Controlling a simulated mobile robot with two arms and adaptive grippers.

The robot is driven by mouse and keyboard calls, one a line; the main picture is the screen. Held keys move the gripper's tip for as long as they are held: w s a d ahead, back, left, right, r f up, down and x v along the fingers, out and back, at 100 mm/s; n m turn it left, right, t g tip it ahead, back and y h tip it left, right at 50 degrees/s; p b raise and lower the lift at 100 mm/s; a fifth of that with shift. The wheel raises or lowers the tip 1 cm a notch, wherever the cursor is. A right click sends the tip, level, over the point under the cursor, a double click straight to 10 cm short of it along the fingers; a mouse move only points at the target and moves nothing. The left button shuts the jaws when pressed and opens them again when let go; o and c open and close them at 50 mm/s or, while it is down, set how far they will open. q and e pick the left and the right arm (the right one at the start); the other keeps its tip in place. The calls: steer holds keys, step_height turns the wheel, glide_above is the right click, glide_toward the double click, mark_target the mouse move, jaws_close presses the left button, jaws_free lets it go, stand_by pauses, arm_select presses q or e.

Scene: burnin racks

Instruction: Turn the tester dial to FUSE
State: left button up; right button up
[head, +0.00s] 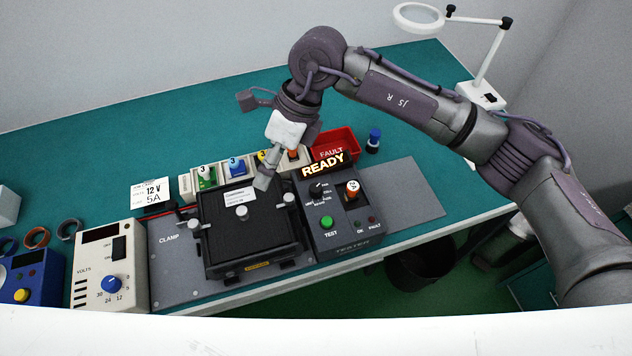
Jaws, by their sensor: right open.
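The tester (340,226) is a dark box right of the black clamp fixture, its lit display (323,164) reading READY. Its small black dial (317,190) sits on the sloped face below the display, ringed by tiny labels. I cannot read which label the dial points to. My left gripper is not in view.
The black fixture (250,240) has raised knobs near the gripper. Behind stand small labelled bins (236,168) and a red FAULT bin (338,140). A power supply (108,270) stands left. Right of the tester a grey mat (405,190) is bare.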

mark_target(316, 187)
steer(key=w+d+t+h, duration=0.2)
steer(key=w+d+h, duration=0.3)
steer(key=d, duration=0.3)
step_height(316, 187, down, 12)
steer(key=p, duration=0.4)
steer(key=shift+s+p, duration=0.15)
steer(key=shift+p, duration=0.15)
steer(key=shift+f, duration=0.65)
jaws_close()
